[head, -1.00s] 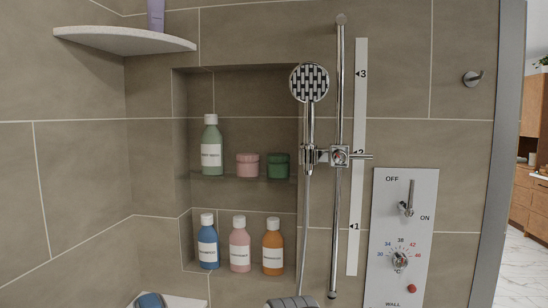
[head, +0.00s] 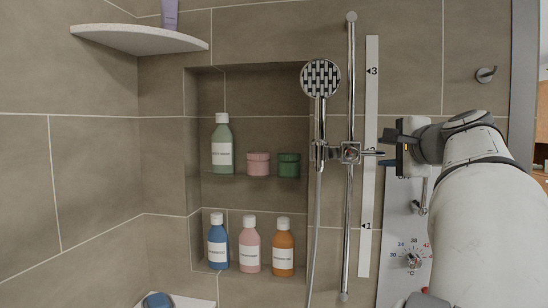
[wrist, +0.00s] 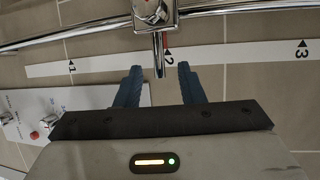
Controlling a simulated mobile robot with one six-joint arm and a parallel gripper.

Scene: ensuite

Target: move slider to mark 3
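The chrome slider (head: 350,153) sits on the vertical rail (head: 351,90) at about mark 2 and carries the shower head (head: 320,78). Its lever sticks out to the right; the slider also shows in the wrist view (wrist: 152,12). The white scale strip (head: 371,200) has marks 1, 2 and 3, with mark 3 near the top; mark 3 also shows in the wrist view (wrist: 302,49). My gripper (head: 388,147) is at the lever's right end. In the wrist view, its two blue fingers (wrist: 160,72) are apart, with the lever tip between them and no visible contact.
A control panel (head: 395,240) with a lever and a dial is below my arm. A niche with several bottles and two jars (head: 258,164) lies left of the rail. The hose (head: 315,230) hangs beside the rail. The wall around mark 3 is clear.

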